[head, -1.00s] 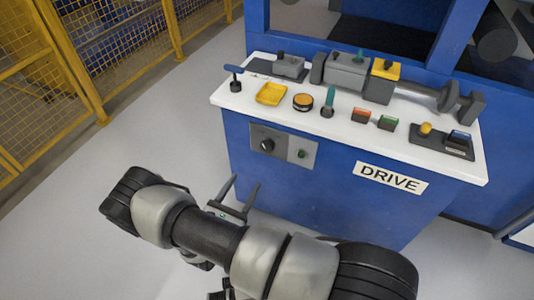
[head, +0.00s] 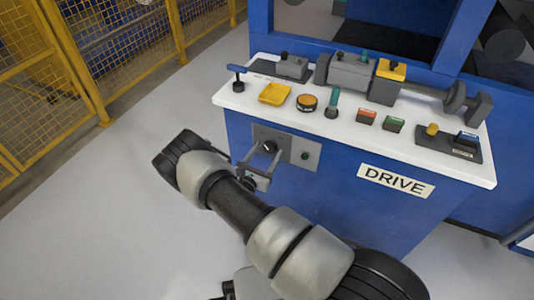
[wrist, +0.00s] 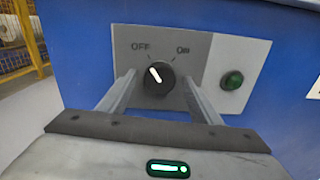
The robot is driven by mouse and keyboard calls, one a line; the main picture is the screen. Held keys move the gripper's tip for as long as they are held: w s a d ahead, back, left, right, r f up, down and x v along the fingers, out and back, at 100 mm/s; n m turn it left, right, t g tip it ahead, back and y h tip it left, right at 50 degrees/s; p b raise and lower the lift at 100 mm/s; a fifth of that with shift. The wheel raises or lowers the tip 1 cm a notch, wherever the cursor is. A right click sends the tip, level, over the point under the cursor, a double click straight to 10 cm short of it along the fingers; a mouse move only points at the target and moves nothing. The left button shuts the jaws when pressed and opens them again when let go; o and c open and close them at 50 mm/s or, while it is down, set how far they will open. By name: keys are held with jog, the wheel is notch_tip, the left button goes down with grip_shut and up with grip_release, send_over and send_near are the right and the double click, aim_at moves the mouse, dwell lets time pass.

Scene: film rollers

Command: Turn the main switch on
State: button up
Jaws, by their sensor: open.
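The main switch is a black rotary knob (wrist: 159,78) on a grey plate (wrist: 222,55) on the front of the blue DRIVE cabinet. In the wrist view its white pointer tilts up and left toward the OFF label (wrist: 141,47); the ON label (wrist: 183,49) is at the upper right. A green lamp (wrist: 232,80) sits right of the knob and looks dark. My gripper (wrist: 160,90) is open, with one finger on each side of the knob in the picture. I cannot tell if the fingers touch it. In the head view my gripper (head: 261,156) is at the knob and partly hides it.
A yellow mesh fence (head: 95,75) stands at the left. The floor (head: 120,190) left of the cabinet is clear.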

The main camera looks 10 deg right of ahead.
jog(key=shift+w+d, duration=0.1)
jog(key=c, duration=1)
jog(key=shift+c, duration=0.2)
jog(key=shift+m, duration=0.3)
jog(key=m, duration=0.6)
jog(key=shift+m, duration=0.3)
jog(key=m+p, duration=0.1)
jog(key=m, duration=0.5)
jog(key=shift+m, duration=0.3)
